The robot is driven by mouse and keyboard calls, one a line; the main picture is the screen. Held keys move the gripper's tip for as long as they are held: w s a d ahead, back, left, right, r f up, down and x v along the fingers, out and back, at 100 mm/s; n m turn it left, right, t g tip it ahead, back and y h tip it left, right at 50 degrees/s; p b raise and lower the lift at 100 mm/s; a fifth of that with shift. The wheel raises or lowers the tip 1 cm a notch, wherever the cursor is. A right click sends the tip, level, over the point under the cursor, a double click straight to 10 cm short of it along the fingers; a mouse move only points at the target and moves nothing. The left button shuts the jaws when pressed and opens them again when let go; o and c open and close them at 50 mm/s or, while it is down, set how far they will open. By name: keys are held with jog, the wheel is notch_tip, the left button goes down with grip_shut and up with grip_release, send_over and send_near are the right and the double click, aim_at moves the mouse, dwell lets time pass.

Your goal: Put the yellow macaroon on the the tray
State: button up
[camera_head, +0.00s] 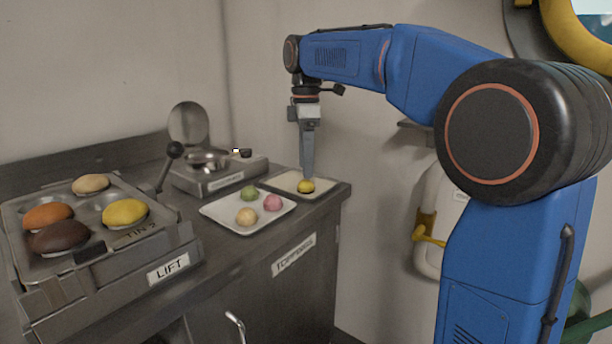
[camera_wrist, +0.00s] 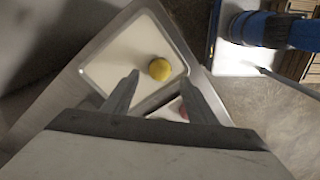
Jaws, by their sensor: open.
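The yellow macaroon (camera_head: 306,186) sits on a small square tray (camera_head: 284,182) at the right end of the counter. In the wrist view the yellow macaroon (camera_wrist: 159,69) rests on the pale floor of that tray (camera_wrist: 112,66), near its lower right side. My gripper (camera_head: 307,172) points down just above the macaroon. In the wrist view my gripper (camera_wrist: 160,76) has its two fingers apart, one on each side below the macaroon, with nothing between them that I can see held.
A larger white tray (camera_head: 228,222) beside it holds a green, a pink and a cream macaroon. A metal appliance (camera_head: 222,178) stands behind. A muffin tin (camera_head: 72,260) with several coloured buns is at the left. The counter's right edge is close to the small tray.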

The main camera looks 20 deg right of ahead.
notch_tip(320, 180, up, 7)
dwell(0.3)
jog(key=shift+r, duration=0.1)
jog(key=s+d+f+m+t, duration=0.2)
jog(key=s+f+m, duration=0.6)
jog(key=s+f, duration=0.7)
jog(key=s+d+f+m+t, duration=0.3)
jog(key=s+d+f+m, duration=0.2)
jog(key=s+f, duration=1)
jog(key=s+m, duration=0.2)
jog(key=m, duration=0.1)
jog(key=shift+s, duration=0.2)
